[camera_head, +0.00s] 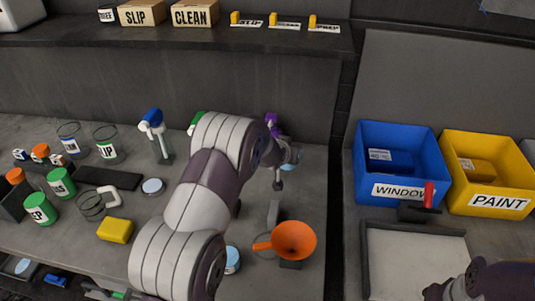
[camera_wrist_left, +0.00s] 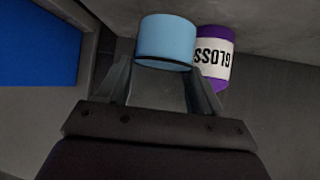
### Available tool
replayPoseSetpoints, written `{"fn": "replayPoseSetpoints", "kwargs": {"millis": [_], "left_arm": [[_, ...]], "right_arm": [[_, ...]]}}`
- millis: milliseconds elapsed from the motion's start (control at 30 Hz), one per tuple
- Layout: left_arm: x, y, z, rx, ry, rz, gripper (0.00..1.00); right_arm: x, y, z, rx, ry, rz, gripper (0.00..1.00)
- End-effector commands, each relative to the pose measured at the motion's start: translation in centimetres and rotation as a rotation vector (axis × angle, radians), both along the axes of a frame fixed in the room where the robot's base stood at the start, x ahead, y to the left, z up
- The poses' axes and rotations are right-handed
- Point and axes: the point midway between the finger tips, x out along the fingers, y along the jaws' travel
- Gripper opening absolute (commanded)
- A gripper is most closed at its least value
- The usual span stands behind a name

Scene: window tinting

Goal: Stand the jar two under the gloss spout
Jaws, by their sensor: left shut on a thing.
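My left gripper (camera_wrist_left: 160,85) is shut on a light-blue jar (camera_wrist_left: 165,42), which shows between the two fingers in the left wrist view. No number shows on this jar. Behind it and to its right is a purple container (camera_wrist_left: 232,58) with a white GLOSS label, which reads upside down; the jar overlaps its edge in that picture. Its spout cannot be made out. In the head view a purple part (camera_head: 271,119) shows at the back behind my left arm, which hides much of that spot. My right arm enters at the bottom right; its fingers cannot be made out.
An orange funnel (camera_head: 294,240) stands to the right of my left arm. A blue WINDOW bin (camera_head: 400,140) and a yellow PAINT bin (camera_head: 490,160) stand at the right. A spray bottle (camera_head: 156,130), green-lidded jars and a yellow block (camera_head: 115,230) occupy the left.

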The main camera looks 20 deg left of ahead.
Motion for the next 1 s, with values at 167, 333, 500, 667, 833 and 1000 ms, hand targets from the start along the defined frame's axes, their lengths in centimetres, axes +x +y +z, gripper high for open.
{"fn": "replayPoseSetpoints", "kwargs": {"millis": [167,333,500,667,833,1000], "left_arm": [[0.1,4.3,0.7,-0.003,0.002,0.002,0.29],[0.3,5.9,0.3,-0.002,0.001,-0.001,0.29],[0.3,6.9,-0.9,-0.003,0.005,-0.004,0.29],[0.3,6.9,-3.3,-0.002,0.002,-0.004,0.29],[0.3,6.9,-3.4,-0.002,0.0,-0.004,0.29],[0.3,6.9,-3.8,-0.002,0.001,-0.004,0.69]], "right_arm": [[0.0,0.0,3.1,0.0,-0.001,0.0,0.43],[0.0,0.0,3.5,0.0,-0.001,0.0,0.43],[0.0,0.0,4.0,0.0,-0.001,0.0,0.43],[0.0,0.0,4.2,0.0,-0.001,0.0,0.43],[0.0,0.0,4.2,0.0,-0.001,0.0,0.43],[0.0,0.0,3.8,0.0,-0.001,0.0,0.43]]}}
